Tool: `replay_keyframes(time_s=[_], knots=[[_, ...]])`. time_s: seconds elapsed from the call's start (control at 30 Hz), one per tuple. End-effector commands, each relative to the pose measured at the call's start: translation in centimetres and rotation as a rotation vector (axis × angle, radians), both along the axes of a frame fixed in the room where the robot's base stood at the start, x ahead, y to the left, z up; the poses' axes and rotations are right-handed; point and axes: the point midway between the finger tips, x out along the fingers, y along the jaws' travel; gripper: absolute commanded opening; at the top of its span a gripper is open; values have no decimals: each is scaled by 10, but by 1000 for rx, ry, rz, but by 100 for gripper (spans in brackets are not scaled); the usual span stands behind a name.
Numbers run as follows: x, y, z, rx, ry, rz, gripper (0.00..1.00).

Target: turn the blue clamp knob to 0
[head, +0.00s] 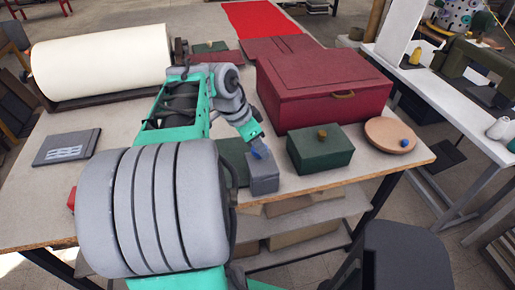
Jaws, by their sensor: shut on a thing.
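The blue clamp knob (264,153) shows as a small patch of blue on top of a small grey block (264,176) near the table's front edge. My gripper (257,148) points down at the block from above, at the end of my teal and grey arm, and is shut on the knob. The fingers hide much of the knob. Any dial marks or pointer are too small or hidden, so I cannot tell which number the knob stands at.
A dark green box (320,155) with a brass knob stands close to the right of the block. Behind are a large red box (322,100) and a round pinkish disc (378,140) with a blue piece. A cream roll (100,62) lies at the left. Bare tabletop (45,205) shows at front left.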

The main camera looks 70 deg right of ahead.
Motion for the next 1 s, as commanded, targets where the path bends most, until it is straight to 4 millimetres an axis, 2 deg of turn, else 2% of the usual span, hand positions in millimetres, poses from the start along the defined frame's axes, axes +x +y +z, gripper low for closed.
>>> replay_keyframes(time_s=[0.5, 0.73, 1.0], knots=[[-3, 2, -4, -1, -1, 416, 3], [-4, 2, -2, 1, 0, 518, 2], [-3, 2, -1, 2, 0, 560, 3]])
